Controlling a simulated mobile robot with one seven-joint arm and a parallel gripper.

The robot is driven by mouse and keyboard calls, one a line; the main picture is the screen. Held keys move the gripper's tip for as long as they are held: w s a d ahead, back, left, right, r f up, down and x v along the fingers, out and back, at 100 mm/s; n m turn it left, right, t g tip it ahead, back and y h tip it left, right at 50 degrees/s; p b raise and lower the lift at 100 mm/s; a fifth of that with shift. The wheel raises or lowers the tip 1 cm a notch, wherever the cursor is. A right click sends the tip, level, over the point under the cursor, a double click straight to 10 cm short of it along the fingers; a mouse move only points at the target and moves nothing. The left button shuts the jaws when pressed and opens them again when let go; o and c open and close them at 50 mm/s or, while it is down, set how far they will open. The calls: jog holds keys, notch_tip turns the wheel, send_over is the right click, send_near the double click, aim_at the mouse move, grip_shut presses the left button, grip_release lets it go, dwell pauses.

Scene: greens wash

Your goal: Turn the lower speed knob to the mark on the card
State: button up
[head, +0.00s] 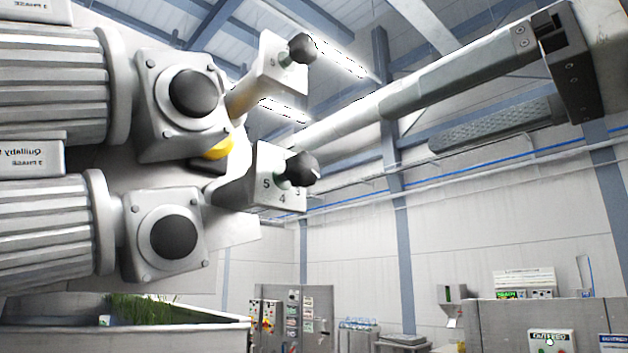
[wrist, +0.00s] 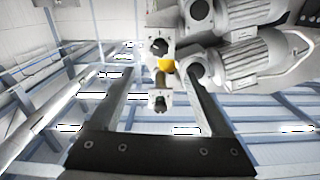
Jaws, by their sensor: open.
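In the wrist view, which looks upside down, the lower knob (wrist: 159,46) seems to be the one higher in the picture. My gripper (head: 405,122) is open and empty at the right, its fingers pointing toward the knobs, apart from them. Its fingertips also show in the wrist view (wrist: 160,73). I cannot make out the knob's setting or a marked card.
Two ribbed motors (head: 45,75) (head: 45,230) with square gearboxes fill the left side, close to the knobs. A yellow part (head: 218,150) sits between the plates. A trough (head: 120,338) with greens is below. Cabinets (head: 540,325) stand far behind. The air right of the knobs is mostly clear.

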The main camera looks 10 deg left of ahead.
aim_at(309, 171)
jog(key=p+x, duration=0.2)
jog(key=x, duration=1.4)
grip_shut()
